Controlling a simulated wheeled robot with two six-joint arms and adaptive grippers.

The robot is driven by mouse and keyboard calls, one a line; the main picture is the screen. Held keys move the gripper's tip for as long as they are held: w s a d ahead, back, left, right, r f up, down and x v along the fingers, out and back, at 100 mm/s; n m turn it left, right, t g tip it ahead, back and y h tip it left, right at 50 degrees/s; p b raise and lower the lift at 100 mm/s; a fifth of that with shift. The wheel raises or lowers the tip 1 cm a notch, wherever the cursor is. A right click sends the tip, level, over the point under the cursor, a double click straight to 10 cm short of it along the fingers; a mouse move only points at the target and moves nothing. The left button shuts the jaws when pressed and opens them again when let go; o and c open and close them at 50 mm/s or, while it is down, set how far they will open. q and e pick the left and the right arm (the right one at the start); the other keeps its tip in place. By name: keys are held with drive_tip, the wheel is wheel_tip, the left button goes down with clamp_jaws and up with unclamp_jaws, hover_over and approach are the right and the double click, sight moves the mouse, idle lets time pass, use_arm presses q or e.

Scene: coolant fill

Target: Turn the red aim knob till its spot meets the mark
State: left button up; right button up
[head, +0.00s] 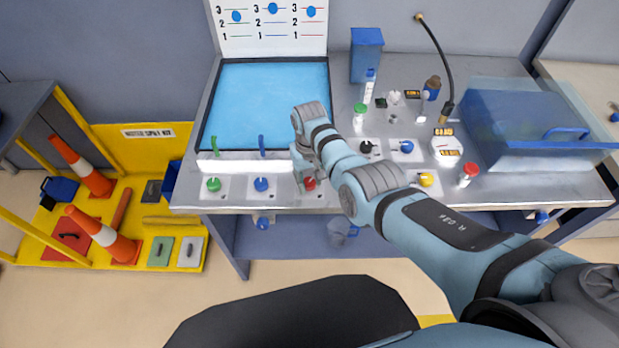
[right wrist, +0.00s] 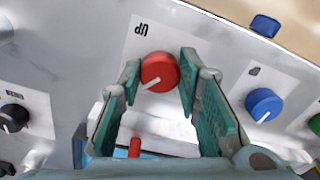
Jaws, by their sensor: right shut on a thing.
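The red knob (head: 309,184) sits on a white plate at the front edge of the bench, right of the green and blue knobs. In the right wrist view the red knob (right wrist: 160,72) has a pale pointer line toward the lower left. My right gripper (head: 304,174) is shut on it, one finger on each side; the fingers (right wrist: 160,80) also show in the wrist view. On the back board (head: 253,44), a blue round spot (head: 311,12) lies near the 3 line of the right-hand column. I cannot clearly tell spot from mark there. My left gripper is out of view.
The green knob (head: 214,184) and blue knob (head: 261,184) stand close on the left. A blue basin (head: 265,95) lies behind. Black, blue and yellow knobs, bottles and a lidded blue bin (head: 525,125) stand on the right.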

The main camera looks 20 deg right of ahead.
sight(310, 182)
drive_tip(key=shift+w+r, duration=0.1)
drive_tip(key=o, duration=1.1)
drive_tip(key=shift+o, duration=0.2)
wheel_tip(310, 182, up, 12)
